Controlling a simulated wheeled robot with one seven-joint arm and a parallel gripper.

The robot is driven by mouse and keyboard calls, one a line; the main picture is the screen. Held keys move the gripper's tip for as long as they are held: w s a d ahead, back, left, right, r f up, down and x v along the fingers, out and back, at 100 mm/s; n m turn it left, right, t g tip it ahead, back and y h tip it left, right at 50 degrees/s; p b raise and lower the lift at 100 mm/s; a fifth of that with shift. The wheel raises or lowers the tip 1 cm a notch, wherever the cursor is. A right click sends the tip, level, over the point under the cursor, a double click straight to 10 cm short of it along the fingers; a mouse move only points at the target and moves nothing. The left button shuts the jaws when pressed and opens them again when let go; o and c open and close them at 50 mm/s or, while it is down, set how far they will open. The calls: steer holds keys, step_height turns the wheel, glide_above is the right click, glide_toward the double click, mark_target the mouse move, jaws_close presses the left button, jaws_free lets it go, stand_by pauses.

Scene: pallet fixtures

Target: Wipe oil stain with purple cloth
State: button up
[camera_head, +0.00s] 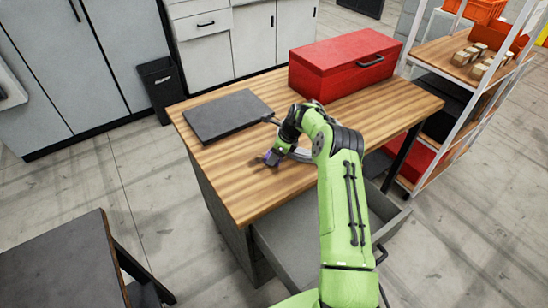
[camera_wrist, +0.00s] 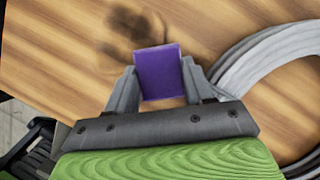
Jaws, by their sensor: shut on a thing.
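The purple cloth (camera_wrist: 160,75) is held between the two fingers of my gripper (camera_wrist: 161,88). It shows as a flat purple piece in the wrist view. In the head view the cloth (camera_head: 271,157) is a small purple patch at my gripper, over the front left part of the wooden table (camera_head: 235,190). The dark oil stain (camera_wrist: 128,27) lies on the wood just beyond the cloth in the wrist view, and the cloth overlaps part of it in the picture. I cannot tell whether the cloth touches the wood.
A grey coiled hose (camera_wrist: 245,65) lies on the table right of my gripper. A dark flat panel (camera_head: 228,114) lies at the table's back left, and a red toolbox (camera_head: 330,75) stands at the back. An open drawer (camera_head: 290,245) juts out in front. A shelf rack (camera_head: 470,100) stands right.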

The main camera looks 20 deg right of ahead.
mark_target(265, 157)
steer(key=shift+w+f, duration=0.1)
steer(key=shift+w, duration=0.25)
steer(key=shift+a, duration=0.1)
steer(key=shift+s+a+r, duration=0.1)
steer(key=shift+s+a, duration=0.05)
steer(key=shift+a, duration=0.6)
steer(key=shift+s+a+r, duration=0.1)
steer(key=shift+a, duration=0.6)
steer(key=shift+s+a+f, duration=0.1)
steer(key=shift+s+a, duration=0.15)
steer(key=shift+a, duration=0.8)
steer(key=shift+s+a+f, duration=0.1)
steer(key=shift+s+a, duration=0.15)
steer(key=shift+a, duration=0.8)
steer(key=shift+s+a+r, duration=0.1)
steer(key=shift+s+a, duration=0.15)
steer(key=shift+a, duration=0.95)
steer(key=shift+s+a, duration=0.2)
steer(key=shift+a, duration=1.15)
steer(key=shift+w+a, duration=0.1)
steer(key=shift+w, duration=0.7)
steer(key=shift+w+d+b, duration=0.1)
steer(key=shift+w+d, duration=0.3)
steer(key=shift+d, duration=1.65)
steer(key=shift+w+d+b, duration=0.15)
steer(key=shift+w+d, duration=0.3)
steer(key=shift+d, duration=1.6)
steer(key=shift+w+d+b, duration=0.1)
steer(key=shift+w+d, duration=0.3)
steer(key=shift+d, duration=1.65)
